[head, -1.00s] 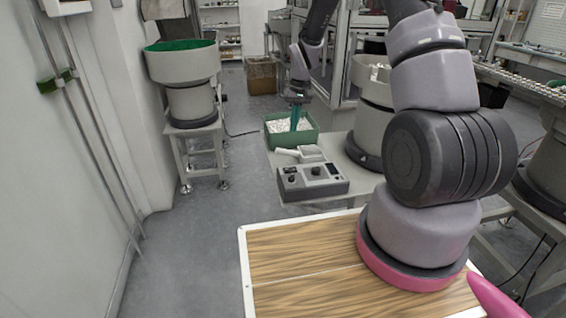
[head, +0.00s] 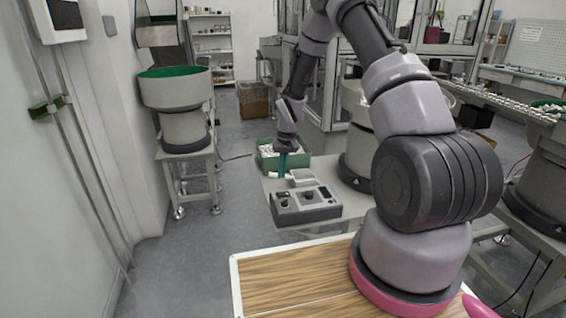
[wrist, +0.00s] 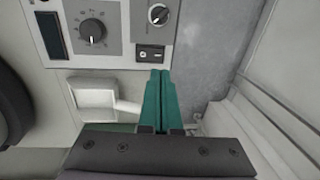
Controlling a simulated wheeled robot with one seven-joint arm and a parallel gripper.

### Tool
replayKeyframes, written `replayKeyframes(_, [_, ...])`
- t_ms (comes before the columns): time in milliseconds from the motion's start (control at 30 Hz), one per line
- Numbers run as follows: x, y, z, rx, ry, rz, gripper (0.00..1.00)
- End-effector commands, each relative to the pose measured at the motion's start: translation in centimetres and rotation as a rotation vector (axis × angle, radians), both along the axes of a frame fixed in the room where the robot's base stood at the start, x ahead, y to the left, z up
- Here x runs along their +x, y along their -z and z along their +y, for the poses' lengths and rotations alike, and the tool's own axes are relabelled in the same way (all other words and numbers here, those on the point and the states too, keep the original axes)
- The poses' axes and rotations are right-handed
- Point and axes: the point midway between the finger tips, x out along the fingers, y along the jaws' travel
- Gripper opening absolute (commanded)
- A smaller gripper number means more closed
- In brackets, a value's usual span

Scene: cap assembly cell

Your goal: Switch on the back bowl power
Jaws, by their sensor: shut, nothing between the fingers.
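A grey control box (head: 306,206) with knobs stands on the front of a light table. In the wrist view its panel (wrist: 119,35) shows a large dial (wrist: 91,31), a dark narrow display or slot, a silver round control (wrist: 158,14) and a small black rocker switch (wrist: 151,53) near the corner. My gripper (head: 281,174) has teal fingers and is shut and empty. In the wrist view my fingertips (wrist: 160,73) lie just below the rocker switch in the picture; I cannot tell whether they touch the box. The switch's position is too small to read.
A white scoop (wrist: 97,101) lies beside the box. A green bin (head: 300,160) of white parts stands behind it. One bowl feeder (head: 355,105) stands on the same table, partly hidden by my arm; another (head: 176,92) stands at left. Floor between is clear.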

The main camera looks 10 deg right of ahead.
Motion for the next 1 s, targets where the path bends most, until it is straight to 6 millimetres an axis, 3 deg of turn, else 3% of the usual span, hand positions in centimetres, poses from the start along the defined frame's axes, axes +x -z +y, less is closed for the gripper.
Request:
replayKeyframes(200, [-0.1,4.4,0.6,0.000,0.000,0.002,0.00])
replayKeyframes(400, [0.0,6.4,0.8,0.000,0.000,0.001,0.00])
replayKeyframes(1000, [0.0,7.4,1.0,0.000,0.000,0.000,0.00])
